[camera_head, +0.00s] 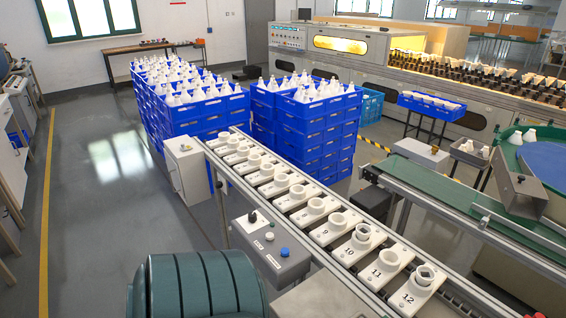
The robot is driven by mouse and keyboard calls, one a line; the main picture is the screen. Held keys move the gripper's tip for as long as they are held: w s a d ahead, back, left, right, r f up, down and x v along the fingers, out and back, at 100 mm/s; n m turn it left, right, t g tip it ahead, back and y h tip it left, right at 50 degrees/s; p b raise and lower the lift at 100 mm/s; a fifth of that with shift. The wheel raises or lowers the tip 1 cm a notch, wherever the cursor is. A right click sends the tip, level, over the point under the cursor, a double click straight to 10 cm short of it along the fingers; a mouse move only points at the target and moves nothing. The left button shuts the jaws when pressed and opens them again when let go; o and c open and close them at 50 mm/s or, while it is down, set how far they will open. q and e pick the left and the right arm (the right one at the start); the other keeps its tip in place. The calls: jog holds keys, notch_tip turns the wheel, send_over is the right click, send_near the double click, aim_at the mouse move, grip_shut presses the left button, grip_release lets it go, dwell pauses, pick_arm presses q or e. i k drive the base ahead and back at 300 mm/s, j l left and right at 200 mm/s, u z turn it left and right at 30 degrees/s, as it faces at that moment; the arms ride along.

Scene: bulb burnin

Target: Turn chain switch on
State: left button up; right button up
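A grey control box (271,248) stands beside the near side of the chain conveyor. On its top are a black switch knob (252,216), a small white button (269,236) and a blue button (284,252). The labels on its front are too small to read, so I cannot tell which control is the chain switch or its position. Neither of my grippers shows in the head view.
A dark green ribbed drum-like body (196,287) stands left of the control box. Stacked blue crates (203,117) of white bulbs stand behind the conveyor. A green belt (459,195) and another grey box (522,191) are at right. The floor (100,210) at left is open.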

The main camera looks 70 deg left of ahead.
aim_at(252, 217)
jog(key=i+u, duration=0.15)
jog(key=u, duration=1.2)
